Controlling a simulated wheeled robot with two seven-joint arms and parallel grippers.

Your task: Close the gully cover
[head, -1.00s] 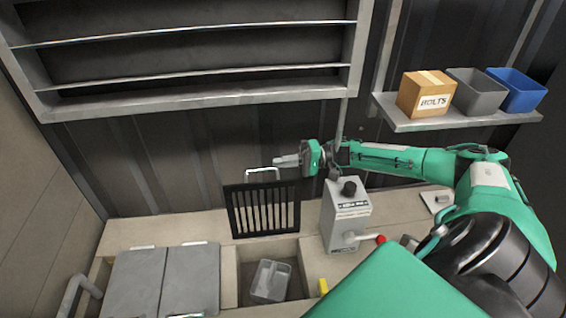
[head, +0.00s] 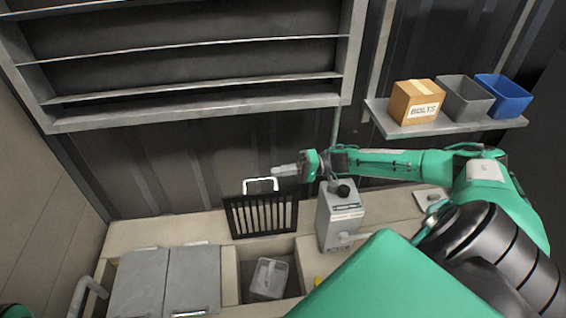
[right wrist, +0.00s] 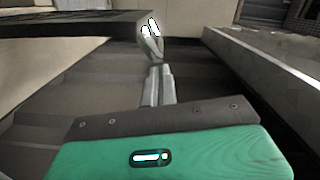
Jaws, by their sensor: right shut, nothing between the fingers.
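The gully cover (head: 261,216) is a black slatted grate with a white handle (head: 261,184) on its upper edge. It stands raised at the back of the gully opening (head: 288,270), which is open with a grey bucket (head: 268,279) in it. My right gripper (head: 275,171) is shut and empty, just above and right of the handle. In the right wrist view the shut fingers (right wrist: 158,84) point toward the handle (right wrist: 151,42), beside the dark cover (right wrist: 80,25). Whether they touch the handle is unclear. My left gripper is out of view.
Two grey lids (head: 165,279) lie left of the opening. A grey box with a black knob (head: 338,218) stands to the right, below my right forearm. A wall shelf at upper right holds a bolts box (head: 418,102), a grey bin (head: 464,98) and a blue bin (head: 502,94).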

